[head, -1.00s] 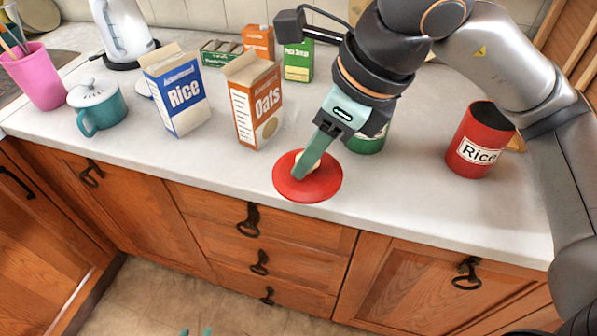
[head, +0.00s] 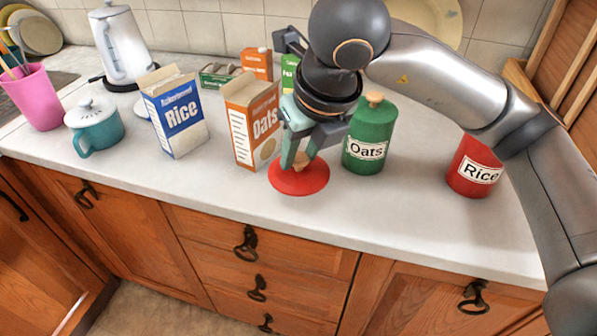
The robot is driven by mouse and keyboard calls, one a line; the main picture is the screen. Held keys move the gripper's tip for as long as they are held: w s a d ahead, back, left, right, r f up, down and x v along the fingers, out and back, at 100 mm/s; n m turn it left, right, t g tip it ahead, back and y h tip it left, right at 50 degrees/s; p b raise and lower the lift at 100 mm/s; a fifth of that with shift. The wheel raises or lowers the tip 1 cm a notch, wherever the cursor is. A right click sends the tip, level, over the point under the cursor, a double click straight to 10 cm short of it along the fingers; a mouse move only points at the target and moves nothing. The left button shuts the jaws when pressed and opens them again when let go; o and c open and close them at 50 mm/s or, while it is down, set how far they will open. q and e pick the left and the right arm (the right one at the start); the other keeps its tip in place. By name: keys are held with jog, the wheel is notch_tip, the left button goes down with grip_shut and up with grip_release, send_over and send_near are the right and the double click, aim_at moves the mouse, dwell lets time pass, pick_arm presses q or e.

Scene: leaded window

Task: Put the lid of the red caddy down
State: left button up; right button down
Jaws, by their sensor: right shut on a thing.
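The red lid (head: 299,180) is a round disc with a light wooden knob, at or just above the worktop in the head view. I cannot tell whether it touches the surface. My right gripper (head: 298,160) is shut on the knob from above. My left gripper is not in view.
A green "Oats" caddy (head: 369,137) with its lid on stands just right of the red lid. An oats box (head: 252,122) and a rice box (head: 175,112) stand to the left. A teal pot (head: 94,127) is further left. The worktop (head: 420,215) in front is clear.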

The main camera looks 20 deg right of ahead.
aim_at(299, 161)
jog(key=w+f, duration=0.2)
jog(key=f, duration=0.1)
jog(key=w+d+f, duration=0.1)
jog(key=w+f, duration=0.1)
jog(key=shift+w+d+f, duration=0.1)
jog(key=shift+w+f, duration=0.1)
jog(key=shift+f, duration=0.2)
notch_tip(299, 161, down, 3)
jog(key=shift+w+f, duration=0.1)
jog(key=shift+f, duration=0.2)
jog(key=c, duration=0.5)
grip_release()
jog(key=shift+r, duration=0.15)
